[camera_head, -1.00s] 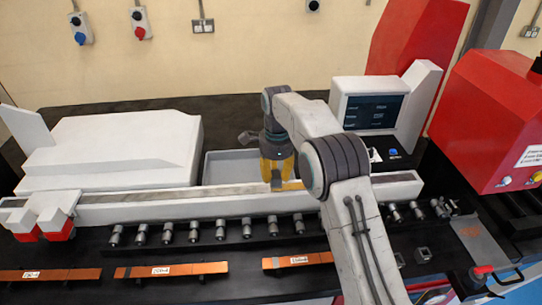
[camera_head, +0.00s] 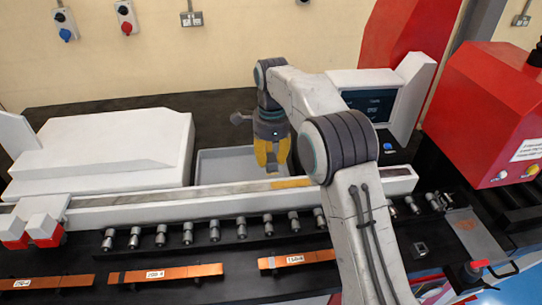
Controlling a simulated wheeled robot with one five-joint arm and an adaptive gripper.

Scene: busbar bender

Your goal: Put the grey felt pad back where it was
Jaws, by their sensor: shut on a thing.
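My gripper (camera_head: 272,170) has yellow fingers and points down, just behind and above the long white beam. Its fingers are close together around a small greyish piece, most of it hidden by the fingers. I take this piece to be the grey felt pad, but its shape is not clear. A yellow strip (camera_head: 292,183) lies on top of the white beam (camera_head: 150,208), just in front of and to the right of the fingertips. My arm hides part of the beam to the right.
A grey tray (camera_head: 215,175) lies behind the beam. A large white housing (camera_head: 100,145) stands at left, a screen (camera_head: 372,105) and red machine (camera_head: 490,110) at right. Several metal rollers (camera_head: 187,232) and copper bars (camera_head: 165,273) lie in front.

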